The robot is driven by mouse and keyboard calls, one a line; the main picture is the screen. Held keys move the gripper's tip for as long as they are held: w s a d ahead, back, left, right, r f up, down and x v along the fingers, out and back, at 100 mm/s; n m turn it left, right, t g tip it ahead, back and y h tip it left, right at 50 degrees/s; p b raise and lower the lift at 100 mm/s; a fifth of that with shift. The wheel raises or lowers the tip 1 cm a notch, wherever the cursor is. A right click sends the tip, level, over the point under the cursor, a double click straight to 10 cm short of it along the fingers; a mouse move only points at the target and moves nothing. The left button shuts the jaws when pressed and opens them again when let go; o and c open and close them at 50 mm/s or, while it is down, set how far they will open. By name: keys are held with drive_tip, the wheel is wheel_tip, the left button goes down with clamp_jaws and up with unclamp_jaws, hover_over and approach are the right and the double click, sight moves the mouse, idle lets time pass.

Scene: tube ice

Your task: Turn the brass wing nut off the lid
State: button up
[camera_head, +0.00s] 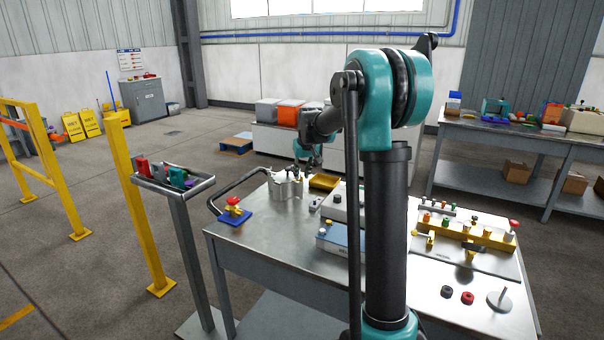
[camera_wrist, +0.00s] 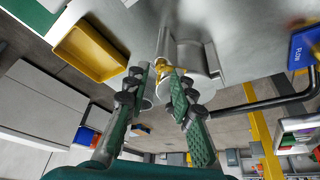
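The brass wing nut (camera_wrist: 162,69) shows in the wrist view between my fingertips, beside the right one. It sits at the edge of a grey metal canister (camera_wrist: 199,60), which the right finger partly covers. In the head view the canister (camera_head: 286,188) stands on the bench, and the wing nut cannot be made out there. My gripper (camera_wrist: 158,76) has its two green-padded fingers apart, with a gap around the wing nut. I cannot tell whether the right finger touches it. In the head view my gripper (camera_head: 308,161) is small, above and behind the canister.
A yellow tray (camera_wrist: 90,52) lies left of my fingers. A blue base with a red-handled brass valve (camera_head: 235,210) and a black bent bar (camera_head: 238,183) lie left of the canister. Boxes and a yellow fixture rail (camera_head: 470,238) occupy the bench's right side.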

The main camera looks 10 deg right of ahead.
clamp_jaws()
drive_tip(key=shift+d+n, duration=0.1)
drive_tip(key=shift+n, duration=0.2)
drive_tip(key=n+y, duration=0.1)
drive_tip(key=n, duration=0.1)
drive_tip(key=n+g+y, duration=0.1)
drive_tip(key=n, duration=0.2)
drive_tip(key=n+y, duration=0.1)
drive_tip(key=n, duration=0.2)
drive_tip(key=shift+w+d+g, duration=0.2)
drive_tip(key=shift+d+g, duration=0.05)
drive_tip(key=shift+g, duration=0.05)
drive_tip(key=shift+n, duration=0.3)
drive_tip(key=shift+c, duration=2.3)
unclamp_jaws()
drive_tip(key=o, duration=0.5)
drive_tip(key=shift+c, duration=0.2)
drive_tip(key=shift+r, duration=0.15)
